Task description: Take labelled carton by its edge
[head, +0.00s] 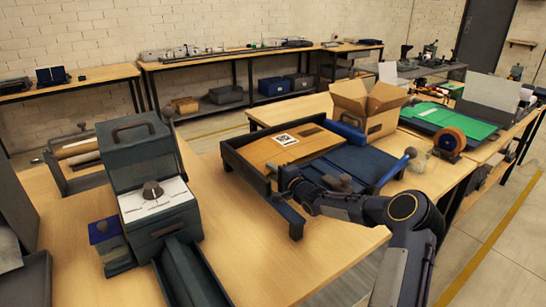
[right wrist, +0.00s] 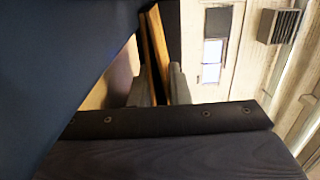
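The labelled carton (head: 292,147) is a flat brown carton with a white printed label on top. It lies in a dark tray (head: 236,160) on the wooden table, in the head view. My right gripper (head: 283,180) is at the carton's near edge, its fingertips partly hidden by the wrist. In the right wrist view my right gripper (right wrist: 160,88) has two grey fingers close together, with the thin brown edge of the carton (right wrist: 157,50) between them. The fingers appear shut on that edge. My left gripper is not in view.
A blue panel (head: 355,165) lies beside the carton. An open cardboard box (head: 375,122) stands behind. A dark machine (head: 150,190) with a knob stands at left. The front middle of the table (head: 265,255) is clear.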

